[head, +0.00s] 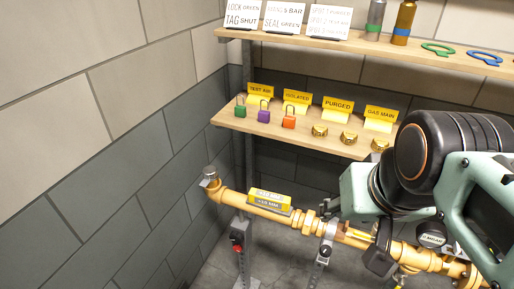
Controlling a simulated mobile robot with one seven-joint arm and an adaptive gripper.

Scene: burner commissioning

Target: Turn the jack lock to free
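A yellow gas pipe (265,212) runs across the lower view on upright supports. The left support carries a red and black fitting (237,238). The middle support carries a dark knob or lever (323,254). I cannot tell for certain which of these is the jack lock, or how it is set. My gripper (378,254) is at the pipe, to the right of the middle support. It looks dark and is partly hidden by my arm. Its fingers are too small and covered to show whether they are open or what they touch.
A wooden shelf (300,133) above the pipe holds green, purple and orange padlocks, brass caps and yellow tags. A higher shelf (345,45) holds cards, two cylinders and coloured rings. A round gauge (432,235) is beside my arm. A tiled wall (110,150) bounds the left.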

